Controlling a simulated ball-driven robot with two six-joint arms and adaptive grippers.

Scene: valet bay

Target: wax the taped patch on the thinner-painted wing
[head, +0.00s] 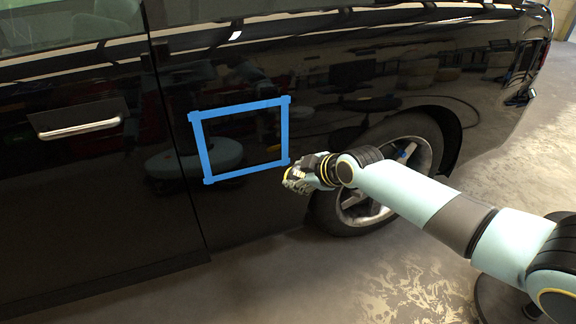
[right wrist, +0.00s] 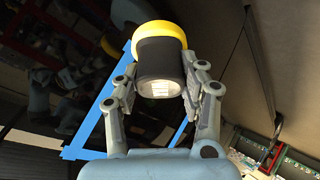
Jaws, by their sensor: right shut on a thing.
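A blue tape frame (head: 240,107) marks out a patch of glossy black bodywork (head: 245,140) between the door seam and the wheel arch. My right gripper (head: 298,179) is by the lower right corner of the frame. In the right wrist view, its fingers (right wrist: 160,75) are shut on a black-handled applicator with a yellow pad (right wrist: 160,58). The pad points away from the gripper, toward the dark panel. The blue tape (right wrist: 88,152) passes behind the right fingers there. I cannot tell whether the pad touches the paint. My left gripper is out of view.
A door handle (head: 80,127) sticks out left of the patch. The wheel (head: 385,170) is right of the patch, behind my right arm. The concrete floor (head: 300,285) in front of the car is clear. The paint carries strong reflections.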

